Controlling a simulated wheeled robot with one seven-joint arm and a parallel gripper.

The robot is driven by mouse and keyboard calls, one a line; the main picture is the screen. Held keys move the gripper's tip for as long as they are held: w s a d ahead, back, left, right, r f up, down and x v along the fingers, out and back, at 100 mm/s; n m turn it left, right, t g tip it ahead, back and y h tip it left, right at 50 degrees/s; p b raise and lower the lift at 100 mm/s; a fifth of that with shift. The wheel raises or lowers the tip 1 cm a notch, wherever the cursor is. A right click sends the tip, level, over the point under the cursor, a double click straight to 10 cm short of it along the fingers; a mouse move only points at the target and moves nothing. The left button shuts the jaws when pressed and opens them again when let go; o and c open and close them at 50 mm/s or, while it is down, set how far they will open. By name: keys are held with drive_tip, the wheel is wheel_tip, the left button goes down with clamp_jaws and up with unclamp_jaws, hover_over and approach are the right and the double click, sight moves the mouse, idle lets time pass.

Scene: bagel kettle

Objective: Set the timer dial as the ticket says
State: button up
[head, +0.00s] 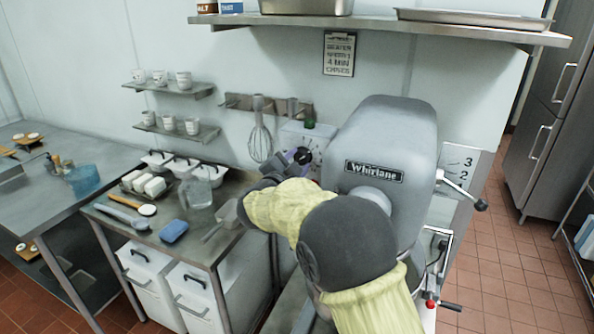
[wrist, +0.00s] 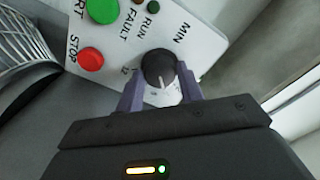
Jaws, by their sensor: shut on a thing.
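The timer dial (wrist: 160,66) is a round black knob with a light pointer line, on a white control panel (wrist: 205,42) beside the word MIN. My gripper (wrist: 159,84) has its two purple fingers on either side of the dial, shut on it. The fingers hide most of the scale around it. In the head view, my gripper (head: 300,156) reaches the panel (head: 297,133) left of the grey mixer. The ticket (head: 339,54) hangs on the wall under the shelf; one line seems to read 4 MIN, the rest is hard to read.
Beside the dial are a green start button (wrist: 102,10), a red STOP button (wrist: 90,59) and small RUN and FAULT lamps. The mixer (head: 385,150) stands close to my arm. A whisk (head: 260,135) hangs on the wall. A side table (head: 140,228) with jugs and tubs is at left.

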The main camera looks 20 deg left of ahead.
idle(0.4)
drive_tip(key=o, duration=1)
drive_tip(key=shift+s, duration=0.15)
drive_tip(key=s+a+b, duration=0.1)
drive_tip(key=s+b, duration=0.3)
drive_tip(key=s, duration=1.3)
drive_tip(key=shift+a+b, duration=0.15)
drive_tip(key=shift+b, duration=0.25)
drive_tip(key=shift+s, duration=0.1)
drive_tip(key=shift+f, duration=0.1)
